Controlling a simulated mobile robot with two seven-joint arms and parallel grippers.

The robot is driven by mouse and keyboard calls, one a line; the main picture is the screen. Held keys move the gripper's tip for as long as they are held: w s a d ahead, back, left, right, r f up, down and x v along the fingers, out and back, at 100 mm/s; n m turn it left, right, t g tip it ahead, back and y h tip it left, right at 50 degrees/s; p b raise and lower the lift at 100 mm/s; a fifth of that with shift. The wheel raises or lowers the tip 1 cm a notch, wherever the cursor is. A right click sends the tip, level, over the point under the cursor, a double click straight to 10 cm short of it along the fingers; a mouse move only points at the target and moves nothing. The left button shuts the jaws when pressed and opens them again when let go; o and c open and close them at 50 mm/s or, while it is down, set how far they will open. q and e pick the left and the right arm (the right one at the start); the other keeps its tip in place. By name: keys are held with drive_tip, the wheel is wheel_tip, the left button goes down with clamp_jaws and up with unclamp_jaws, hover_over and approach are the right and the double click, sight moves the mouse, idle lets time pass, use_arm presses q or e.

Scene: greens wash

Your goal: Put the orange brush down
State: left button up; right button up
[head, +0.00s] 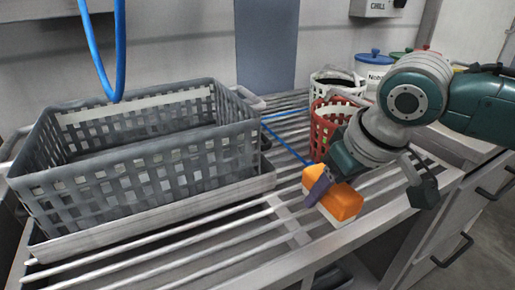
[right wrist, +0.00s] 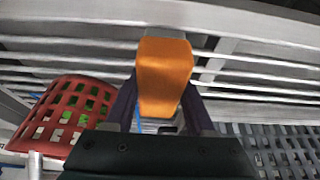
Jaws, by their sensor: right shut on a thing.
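The orange brush (head: 342,202) has an orange block body with a pale underside. My right gripper (head: 318,187) is shut on it, with a purple finger across its side. In the head view the brush is at or just above the slatted metal rack (head: 285,222), near the front edge; I cannot tell whether it touches. In the right wrist view the brush (right wrist: 164,75) sits between the two dark fingers, with rack bars behind it. My left gripper is not in view.
A large grey basket (head: 150,170) stands on the rack at left. A red basket (head: 328,122) and a white basket (head: 335,82) stand behind the gripper. A blue hose (head: 285,146) runs across the rack. Bare slats lie left of the brush.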

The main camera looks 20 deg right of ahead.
drive_tip(key=shift+f, duration=0.25)
drive_tip(key=o, duration=0.9)
drive_tip(key=shift+d, duration=0.1)
drive_tip(key=shift+c, duration=0.2)
drive_tip(key=o, duration=0.3)
drive_tip(key=shift+o, duration=0.2)
